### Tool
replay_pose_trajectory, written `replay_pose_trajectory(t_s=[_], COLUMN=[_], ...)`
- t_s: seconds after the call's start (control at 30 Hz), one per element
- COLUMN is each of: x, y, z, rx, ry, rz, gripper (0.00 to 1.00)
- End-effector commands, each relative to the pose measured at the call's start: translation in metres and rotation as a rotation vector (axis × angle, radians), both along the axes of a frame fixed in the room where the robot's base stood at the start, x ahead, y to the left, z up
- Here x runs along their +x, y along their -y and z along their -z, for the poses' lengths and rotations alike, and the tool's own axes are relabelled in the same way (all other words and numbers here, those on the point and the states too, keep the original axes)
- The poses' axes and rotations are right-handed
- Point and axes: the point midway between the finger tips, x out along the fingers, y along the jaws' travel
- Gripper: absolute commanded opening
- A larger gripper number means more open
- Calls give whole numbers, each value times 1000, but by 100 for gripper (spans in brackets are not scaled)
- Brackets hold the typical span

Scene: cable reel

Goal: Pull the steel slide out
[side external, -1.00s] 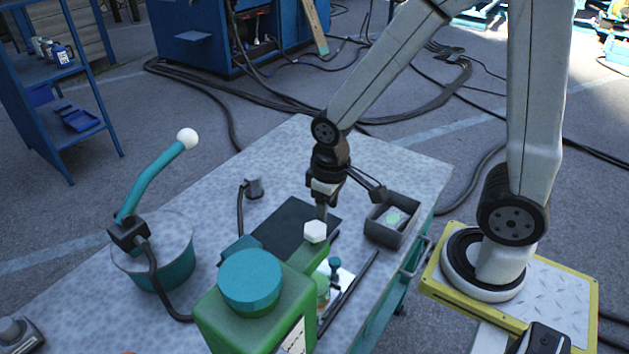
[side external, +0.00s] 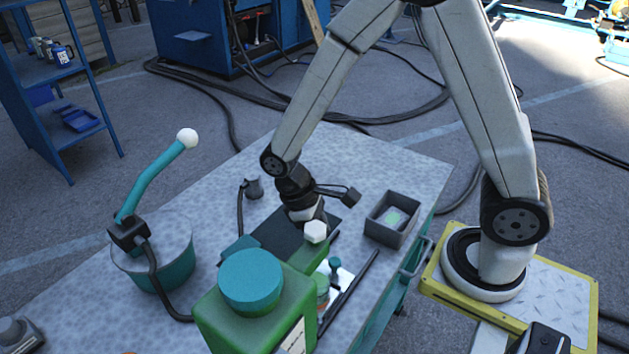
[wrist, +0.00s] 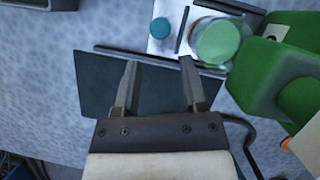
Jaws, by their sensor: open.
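A bright, pale plate (wrist: 165,42), which looks like the steel slide, lies at the top of the wrist view with a teal knob (wrist: 160,28) on it. It is partly hidden in the side view (side external: 346,276) behind a green canister. A dark bar (wrist: 118,53) runs along its near side. My gripper (wrist: 159,62) is open and empty. Its two fingers are spread over the dark mat (wrist: 95,85), with the tips near that bar and short of the knob. In the side view the fingertips are hidden behind the canister's white cap (side external: 316,232).
The green canister (side external: 270,315) with its teal lid stands close beside the plate. A round green-topped jar (wrist: 217,42) is next to the knob. A grey open box (side external: 385,229) sits near the table's right edge. A teal bucket (side external: 165,272) with a lever is at left.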

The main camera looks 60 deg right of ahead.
Motion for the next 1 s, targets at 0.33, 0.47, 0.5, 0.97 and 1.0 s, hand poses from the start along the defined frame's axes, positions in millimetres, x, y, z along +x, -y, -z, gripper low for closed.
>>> replay_pose_trajectory(t_s=[0.33, 0.47, 0.5, 0.97, 1.0], x=[-15, -19, -21, -25, -25], y=[5, 7, 7, 9, 8], z=[36, 48, 52, 64, 64], rx=[-1, 0, 0, 1, 1], ry=[-3, -1, -1, 3, 3], rz=[2, 2, 2, 1, 1], gripper=[54, 54, 54, 54, 54])
